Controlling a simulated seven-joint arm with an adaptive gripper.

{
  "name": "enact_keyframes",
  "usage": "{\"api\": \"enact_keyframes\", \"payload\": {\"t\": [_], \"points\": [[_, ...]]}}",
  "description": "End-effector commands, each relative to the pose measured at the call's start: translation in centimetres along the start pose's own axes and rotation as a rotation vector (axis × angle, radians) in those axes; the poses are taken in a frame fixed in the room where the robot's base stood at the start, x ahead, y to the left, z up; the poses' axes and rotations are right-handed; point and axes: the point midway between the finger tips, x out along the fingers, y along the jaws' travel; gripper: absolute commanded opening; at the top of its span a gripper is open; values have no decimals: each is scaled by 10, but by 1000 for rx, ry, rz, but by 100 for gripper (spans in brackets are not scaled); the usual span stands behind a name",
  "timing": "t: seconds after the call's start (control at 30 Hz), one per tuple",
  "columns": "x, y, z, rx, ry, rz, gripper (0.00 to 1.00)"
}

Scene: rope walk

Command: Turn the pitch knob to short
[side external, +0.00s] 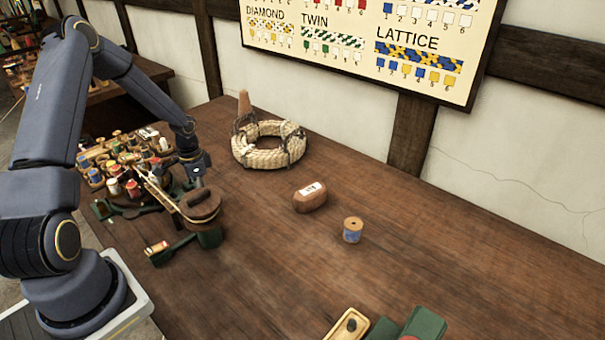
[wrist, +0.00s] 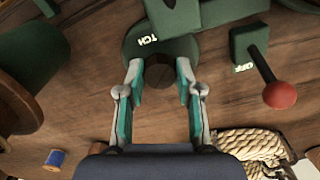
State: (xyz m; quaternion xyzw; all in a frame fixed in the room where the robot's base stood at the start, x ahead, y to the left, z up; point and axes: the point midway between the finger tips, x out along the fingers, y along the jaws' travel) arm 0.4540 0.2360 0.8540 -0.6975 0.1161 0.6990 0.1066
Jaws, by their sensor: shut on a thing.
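The pitch knob (wrist: 161,72) is a small dark knob on a round green base (wrist: 140,52) of the machine. White letters "TCH" show beside it in the wrist view; the rest of the label is hidden. My gripper (wrist: 159,84) has its two pale and teal fingers on either side of the knob, shut on it. In the side view my gripper (side external: 197,172) is low over the green rope machine (side external: 208,237), and the knob is hidden there. No "short" mark is readable, so the knob's setting cannot be told.
A red-ended lever (wrist: 280,94) with an "OFF" mark stands right of the knob. A rope coil (side external: 268,153), a brown labelled block (side external: 310,197) and a blue spool (side external: 353,230) lie on the table. Bobbins (side external: 114,187) crowd the machine.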

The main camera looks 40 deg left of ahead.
Motion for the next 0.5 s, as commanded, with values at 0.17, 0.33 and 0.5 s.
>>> {"api": "enact_keyframes", "payload": {"t": [0.17,0.33,0.5], "points": [[0,0,0,27,0,0,0],[0,0,0,104,-2,-1,0],[0,0,0,230,-3,-1,0]]}}
